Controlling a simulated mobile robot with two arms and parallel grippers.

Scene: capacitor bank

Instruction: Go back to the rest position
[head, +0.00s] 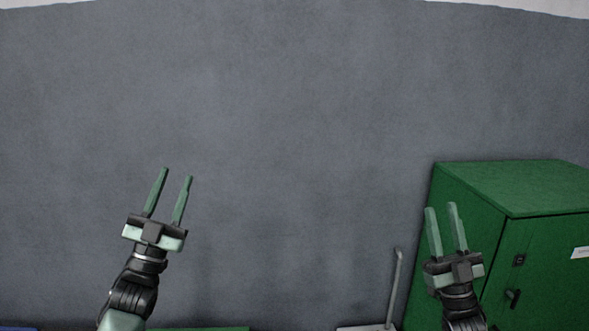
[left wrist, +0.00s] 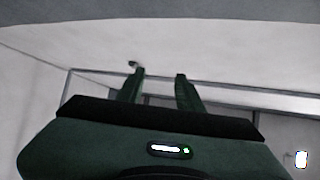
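My left gripper (head: 176,174) is raised in front of the grey wall in the head view. Its two green fingers point up and stand apart, with nothing between them. The left wrist view shows the same two fingers (left wrist: 160,74) apart and empty. My right gripper (head: 441,206) is at the lower right of the head view, in front of the left side of the green cabinet. Its fingers point up with a gap between them, and no object is held.
A green metal cabinet (head: 470,190) with a dark handle and a white label stands at the right. A light grey trolley-like item with an upright handle (head: 395,285) stands left of it. The grey wall (head: 290,130) fills the background. A low green surface edge (head: 215,329) shows at the bottom.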

